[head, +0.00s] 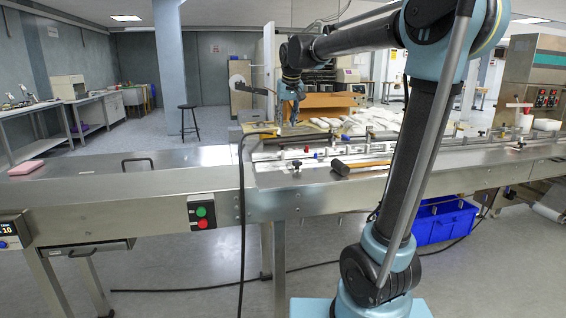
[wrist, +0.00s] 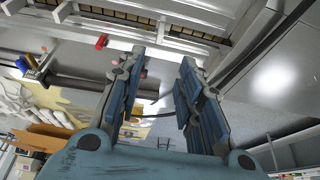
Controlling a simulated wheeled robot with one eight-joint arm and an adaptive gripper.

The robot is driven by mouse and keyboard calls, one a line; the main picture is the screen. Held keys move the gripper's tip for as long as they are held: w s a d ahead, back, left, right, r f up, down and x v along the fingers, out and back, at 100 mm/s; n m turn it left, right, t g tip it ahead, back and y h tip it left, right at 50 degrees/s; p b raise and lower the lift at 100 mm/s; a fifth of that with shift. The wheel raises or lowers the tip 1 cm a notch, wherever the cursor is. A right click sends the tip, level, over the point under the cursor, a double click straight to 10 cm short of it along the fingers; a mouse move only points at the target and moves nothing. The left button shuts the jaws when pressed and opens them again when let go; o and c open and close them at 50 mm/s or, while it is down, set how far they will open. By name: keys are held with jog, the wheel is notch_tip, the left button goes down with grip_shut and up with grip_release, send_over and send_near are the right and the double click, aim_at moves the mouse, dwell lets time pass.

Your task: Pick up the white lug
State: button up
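My gripper (head: 292,112) hangs above the far side of the steel conveyor (head: 150,184) in the head view. In the wrist view my gripper (wrist: 161,62) has its two blue-grey fingers well apart, with nothing between them. I cannot make out the white lug for certain in either view. Small parts lie along the machine's channel, among them a red piece (head: 307,149), which may be the red piece (wrist: 101,42) in the wrist view. Pale strips in the channel are too small to tell apart.
A hammer (head: 360,166) lies on the conveyor's near edge. Many white packs (head: 375,122) are heaped behind the channel. A pink block (head: 26,167) rests at the far left. A blue crate (head: 444,222) stands under the machine. The left conveyor top is mostly clear.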

send_over(283, 153)
notch_tip(283, 153, down, 11)
jog(key=shift+s+d+x, duration=0.15)
jog(key=shift+x, duration=1.15)
jog(key=shift+s+d+x, duration=0.1)
jog(key=shift+s+x, duration=0.05)
jog(key=shift+x, duration=1.2)
jog(key=shift+f, duration=0.1)
grip_shut()
